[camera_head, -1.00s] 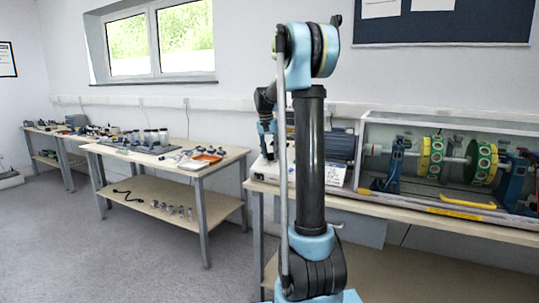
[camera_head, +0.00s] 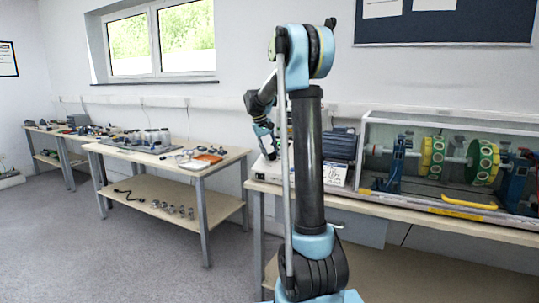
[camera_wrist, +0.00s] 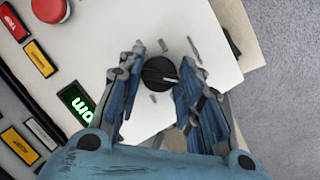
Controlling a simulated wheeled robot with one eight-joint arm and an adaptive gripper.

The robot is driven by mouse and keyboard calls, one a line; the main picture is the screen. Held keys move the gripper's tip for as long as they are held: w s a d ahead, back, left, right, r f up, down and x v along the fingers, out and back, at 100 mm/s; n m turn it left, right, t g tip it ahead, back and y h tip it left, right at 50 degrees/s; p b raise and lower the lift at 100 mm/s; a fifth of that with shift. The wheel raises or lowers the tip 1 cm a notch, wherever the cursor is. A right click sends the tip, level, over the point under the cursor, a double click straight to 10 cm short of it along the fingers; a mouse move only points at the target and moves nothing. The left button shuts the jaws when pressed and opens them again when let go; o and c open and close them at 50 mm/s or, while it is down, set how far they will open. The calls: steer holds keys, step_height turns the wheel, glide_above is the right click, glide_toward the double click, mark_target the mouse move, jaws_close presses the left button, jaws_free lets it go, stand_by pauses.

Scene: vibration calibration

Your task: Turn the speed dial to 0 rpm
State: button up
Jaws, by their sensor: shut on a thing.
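A round black dial (camera_wrist: 158,73) with a pale pointer line sits on the white panel of the control box (camera_wrist: 205,25) in the wrist view. Grey tick marks surround it. The fingers of my gripper (camera_wrist: 162,66) are on both sides of the dial and shut on it. A display with green glowing characters (camera_wrist: 78,104) is left of the left finger, partly covered, and its reading cannot be made out. In the head view my gripper (camera_head: 269,152) is low over the control box (camera_head: 332,173); the dial is hidden there.
A red round button (camera_wrist: 50,8) and several red and yellow labels are at the panel's left side. In the head view, a clear-walled rig (camera_head: 450,165) with green-yellow discs stands right of the box. Another workbench (camera_head: 215,165) with small items is at the left.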

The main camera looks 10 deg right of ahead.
stand_by(0.3)
steer(key=o, duration=1)
steer(key=v, duration=1.2)
steer(key=shift+w, duration=0.1)
steer(key=shift+f, duration=0.1)
